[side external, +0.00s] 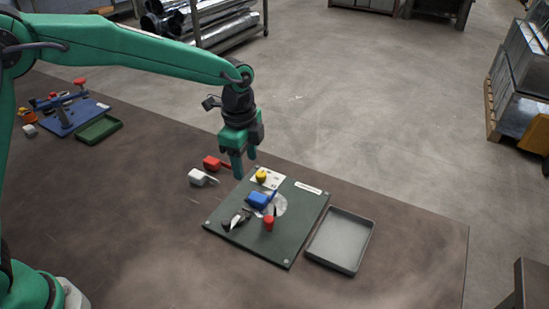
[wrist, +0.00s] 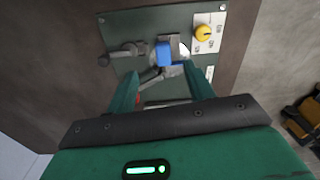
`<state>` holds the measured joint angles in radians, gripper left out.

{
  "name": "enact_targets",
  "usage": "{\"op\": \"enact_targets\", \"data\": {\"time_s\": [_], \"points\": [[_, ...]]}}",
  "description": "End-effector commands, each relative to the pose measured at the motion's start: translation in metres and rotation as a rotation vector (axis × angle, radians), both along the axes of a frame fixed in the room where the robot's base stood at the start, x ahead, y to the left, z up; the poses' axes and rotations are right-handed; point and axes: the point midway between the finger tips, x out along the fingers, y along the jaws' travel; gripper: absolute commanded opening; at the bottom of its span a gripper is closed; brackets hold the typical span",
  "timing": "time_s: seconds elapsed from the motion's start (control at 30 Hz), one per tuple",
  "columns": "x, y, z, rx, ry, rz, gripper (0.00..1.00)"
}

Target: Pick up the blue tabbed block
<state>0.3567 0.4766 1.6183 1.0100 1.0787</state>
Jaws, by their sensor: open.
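The blue tabbed block (side external: 258,200) sits on the dark green board (side external: 245,237), partly over a round silvery disc (side external: 279,206). In the wrist view the blue block (wrist: 164,54) shows beyond and between my fingers, at the upper middle. My gripper (side external: 244,168) is open and empty, pointing down above the board's back left edge, apart from the block. Its two green fingers also show spread in the wrist view (wrist: 163,88).
A yellow knob (side external: 262,175) on a white plate, a red piece (side external: 269,222) and a dark lever (side external: 235,219) are on the board near the block. Red (side external: 212,162) and white (side external: 198,177) pieces lie left of it. An empty grey tray (side external: 340,241) stands right.

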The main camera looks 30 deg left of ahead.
Motion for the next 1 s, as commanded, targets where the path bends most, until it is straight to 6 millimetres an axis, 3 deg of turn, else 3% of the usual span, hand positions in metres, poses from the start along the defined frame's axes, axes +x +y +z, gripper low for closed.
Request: {"op": "enact_targets", "data": {"time_s": [0.2, 1.0], "points": [[0.009, -0.017, -0.025, 0.013, 0.030, -0.101, 0.53], [0.010, -0.019, -0.055, 0.014, 0.033, -0.117, 0.53]]}}
